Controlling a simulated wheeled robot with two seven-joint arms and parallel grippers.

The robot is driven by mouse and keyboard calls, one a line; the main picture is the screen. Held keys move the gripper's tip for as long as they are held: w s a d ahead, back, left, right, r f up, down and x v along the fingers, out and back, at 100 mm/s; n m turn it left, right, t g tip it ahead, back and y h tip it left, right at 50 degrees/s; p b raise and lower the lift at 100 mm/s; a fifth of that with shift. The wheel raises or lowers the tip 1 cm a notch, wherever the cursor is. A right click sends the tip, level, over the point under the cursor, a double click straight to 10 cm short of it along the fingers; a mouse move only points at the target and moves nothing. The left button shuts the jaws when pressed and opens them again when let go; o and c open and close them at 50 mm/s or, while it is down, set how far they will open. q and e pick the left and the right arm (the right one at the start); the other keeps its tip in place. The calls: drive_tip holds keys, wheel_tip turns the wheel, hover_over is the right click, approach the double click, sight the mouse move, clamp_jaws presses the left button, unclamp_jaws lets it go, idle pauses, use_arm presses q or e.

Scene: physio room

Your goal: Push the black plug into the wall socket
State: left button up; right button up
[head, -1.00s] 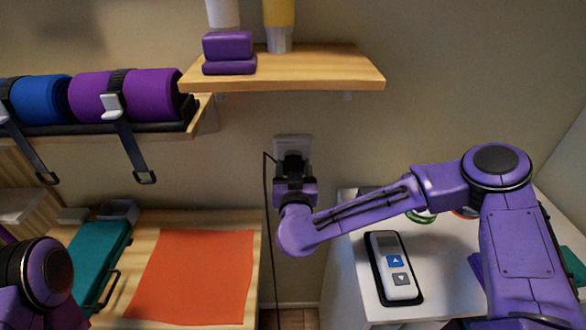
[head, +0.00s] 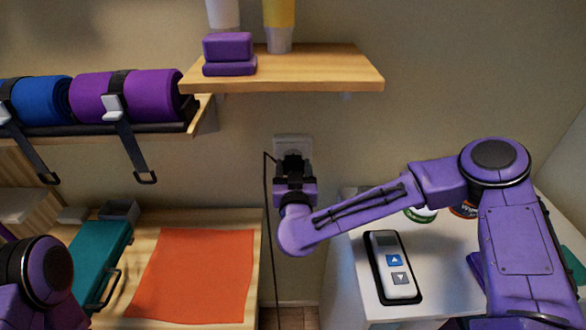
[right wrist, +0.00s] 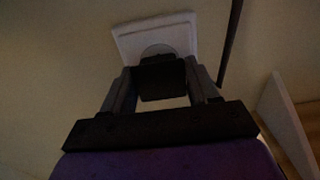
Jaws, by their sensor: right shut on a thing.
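The white wall socket (head: 292,142) is on the wall below the shelf. It also shows in the right wrist view (right wrist: 155,32), with part of its round recess visible above the plug. My right gripper (head: 293,165) is in front of the socket. In the right wrist view its two fingers are shut on the black plug (right wrist: 162,78), one on each side. The plug overlaps the lower part of the round recess; I cannot tell how deep it sits. A dark cord (head: 267,220) hangs down beside the gripper. My left arm shows at the lower left, but its gripper is out of view.
A wooden shelf (head: 330,68) with purple blocks (head: 229,52) juts out above the socket. A white cabinet top (head: 440,265) at right carries a remote-like device (head: 393,265). A wooden table with an orange cloth (head: 192,275) and teal case (head: 98,260) stands at left.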

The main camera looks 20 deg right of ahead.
drive_tip(key=shift+r, duration=0.1)
drive_tip(key=shift+w+d+p, duration=0.1)
drive_tip(key=shift+w+p, duration=0.25)
drive_tip(key=shift+w, duration=0.1)
idle(0.6)
drive_tip(key=o, duration=1.1)
drive_tip(key=shift+c, duration=0.2)
drive_tip(key=b+v, duration=0.2)
drive_tip(key=v, duration=0.8)
drive_tip(key=shift+s+b, duration=0.3)
drive_tip(key=shift+b, duration=0.05)
